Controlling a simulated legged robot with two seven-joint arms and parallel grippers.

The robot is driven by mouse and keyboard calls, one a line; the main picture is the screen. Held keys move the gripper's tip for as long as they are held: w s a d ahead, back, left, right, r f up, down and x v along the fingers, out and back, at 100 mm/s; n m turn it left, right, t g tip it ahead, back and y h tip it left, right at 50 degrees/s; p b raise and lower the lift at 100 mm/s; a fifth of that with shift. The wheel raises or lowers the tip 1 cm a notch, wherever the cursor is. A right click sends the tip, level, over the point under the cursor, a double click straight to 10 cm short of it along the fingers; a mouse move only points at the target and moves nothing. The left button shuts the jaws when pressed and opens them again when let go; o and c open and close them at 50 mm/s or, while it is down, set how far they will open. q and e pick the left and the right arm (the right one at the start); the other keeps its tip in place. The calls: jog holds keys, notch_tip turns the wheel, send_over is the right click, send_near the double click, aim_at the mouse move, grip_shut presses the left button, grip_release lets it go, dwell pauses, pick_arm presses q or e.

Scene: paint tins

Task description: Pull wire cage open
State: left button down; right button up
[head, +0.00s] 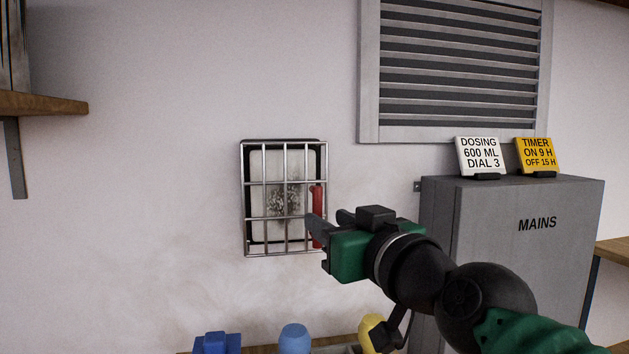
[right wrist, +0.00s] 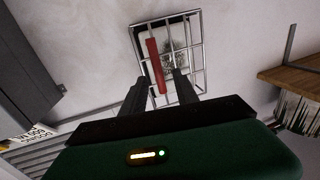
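The wire cage (head: 265,217) is a grey metal grid on the wall, covering a pale, dark-stained panel (head: 268,165). It looks shut. An upright red handle (head: 317,200) runs along its right side. My right gripper (head: 325,219) is at the cage's lower right, close to the handle, and partly covers that corner. In the right wrist view the cage (right wrist: 197,50) appears rotated. The red handle (right wrist: 154,62) shows there with its lower end between the two spread fingers (right wrist: 159,80). I cannot tell whether either finger touches it. My left gripper is not in view.
A grey MAINS cabinet (head: 510,240) stands to the right, bearing a white dosing sign (head: 479,155) and a yellow timer sign (head: 535,154). A louvred vent (head: 455,65) is above. A wooden shelf (head: 40,104) juts out at left. Blue and yellow objects sit below.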

aim_at(317, 247)
jog(key=x, duration=0.2)
jog(key=p+x, duration=0.1)
jog(key=x, duration=0.3)
jog(key=shift+w+d+f, duration=0.2)
jog(key=shift+d, duration=0.1)
jog(key=shift+s, duration=0.25)
jog(key=shift+a, duration=0.1)
jog(key=shift+c, duration=0.9)
jog(key=shift+w, duration=0.1)
grip_shut()
